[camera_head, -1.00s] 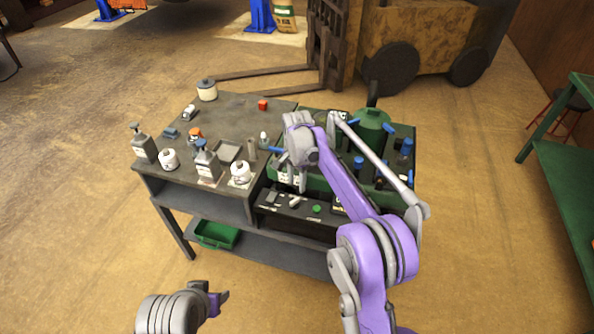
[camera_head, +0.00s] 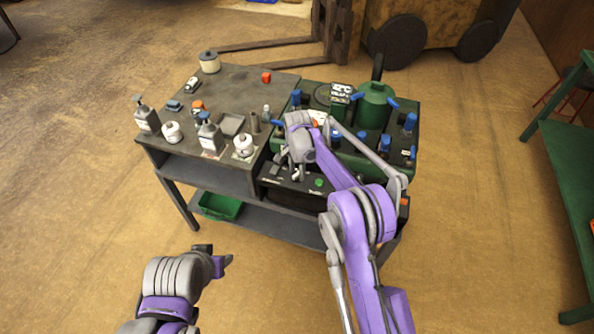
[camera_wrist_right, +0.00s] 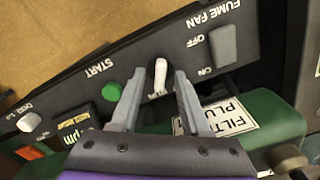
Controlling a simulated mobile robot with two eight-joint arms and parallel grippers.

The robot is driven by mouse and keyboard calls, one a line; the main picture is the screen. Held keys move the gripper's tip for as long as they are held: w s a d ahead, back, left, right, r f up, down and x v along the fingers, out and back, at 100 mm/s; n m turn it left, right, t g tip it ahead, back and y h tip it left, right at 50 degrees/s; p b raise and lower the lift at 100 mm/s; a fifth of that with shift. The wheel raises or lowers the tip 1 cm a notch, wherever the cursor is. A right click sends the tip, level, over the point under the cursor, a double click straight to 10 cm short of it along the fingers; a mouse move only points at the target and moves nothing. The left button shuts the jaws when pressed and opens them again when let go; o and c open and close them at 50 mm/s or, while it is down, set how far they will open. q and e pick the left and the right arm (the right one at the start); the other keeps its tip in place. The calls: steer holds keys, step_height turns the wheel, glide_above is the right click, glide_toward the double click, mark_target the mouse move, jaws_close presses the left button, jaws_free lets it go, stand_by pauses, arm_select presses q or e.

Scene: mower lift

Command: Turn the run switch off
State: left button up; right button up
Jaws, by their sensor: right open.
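The run switch (camera_wrist_right: 158,78) is a white toggle lever on a black panel (camera_wrist_right: 185,42). Its label is mostly hidden behind my gripper, and its base shows as a dark patch. My right gripper (camera_wrist_right: 159,74) is open, with one fingertip on each side of the lever; I cannot tell whether either touches it. In the head view the right gripper (camera_head: 294,167) is down at the front panel of the green machine, hiding most of the lever there. My left gripper (camera_head: 222,264) is low in front of the bench, away from the panel; its opening is unclear.
A green START button (camera_wrist_right: 112,91) sits left of the lever, and the grey FUME FAN rocker (camera_wrist_right: 223,45) sits right. A white knob (camera_wrist_right: 29,122) is farther left. The green machine (camera_head: 375,104) carries several blue-handled parts. Bottles and jars stand on the grey bench (camera_head: 240,85).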

jaws_close()
arm_select(q)
steer(key=shift+f, duration=0.15)
stand_by(0.4)
arm_select(e)
steer(key=shift+f+n+b, duration=0.1)
steer(key=shift+n+b, duration=0.3)
steer(key=shift+n, duration=0.7)
steer(key=n+b, duration=0.1)
steer(key=n, duration=0.5)
steer(key=shift+n+b, duration=0.35)
steer(key=shift+n, duration=0.05)
arm_select(q)
steer(key=shift+s+f, duration=0.35)
steer(key=shift+f, duration=0.6)
steer(key=shift+s+f, duration=0.3)
steer(key=shift+f, duration=0.6)
arm_select(e)
steer(key=shift+n, duration=1.5)
